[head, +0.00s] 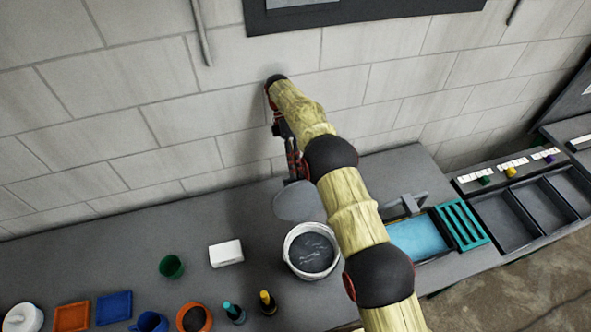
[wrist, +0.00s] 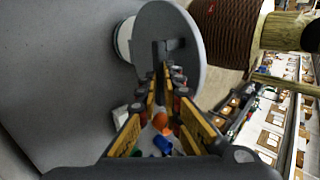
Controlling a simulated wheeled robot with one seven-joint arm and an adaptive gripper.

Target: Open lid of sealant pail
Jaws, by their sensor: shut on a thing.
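The sealant pail (head: 290,262) is a white round tub on the grey bench. Its mouth is uncovered and shows dark grey contents. The grey round lid (head: 297,203) stands up at the pail's back edge, toward the wall. In the wrist view the lid (wrist: 196,30) is a large grey disc, with part of the white pail (wrist: 123,42) behind it. My gripper (wrist: 165,80) is shut on the lid's dark handle at the disc's middle. In the head view my gripper (head: 293,175) is partly hidden by my arm. I cannot tell whether lid and rim touch.
A white box (head: 226,253), a green cup (head: 171,266) and two small bottles (head: 265,302) stand left of the pail. A blue tray (head: 418,238) and a teal rack (head: 461,225) lie to the right. The block wall (head: 120,120) is close behind.

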